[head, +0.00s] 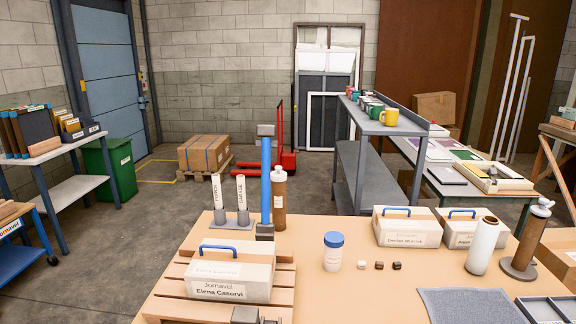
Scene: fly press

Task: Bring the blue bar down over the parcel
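The blue bar (266,185) stands upright at the far side of the wooden slatted base (172,299). A grey block (265,130) caps its top, and its foot meets a grey block (265,232) at the base's far edge. The parcel, a pale box (231,275) with a blue handle and a name label, lies on the slats in front of the bar. The bar is raised and apart from the parcel. Another grey block (245,314) shows at the base's near edge, partly cut off by the frame. Neither of my grippers is in view.
Two white tubes in a grey holder (231,222) and a brown bottle (279,200) stand close behind and beside the bar. A blue-capped jar (333,252) stands right of the parcel. Two similar boxes (407,228) (468,230), cylinders and a grey cloth (470,305) occupy the right.

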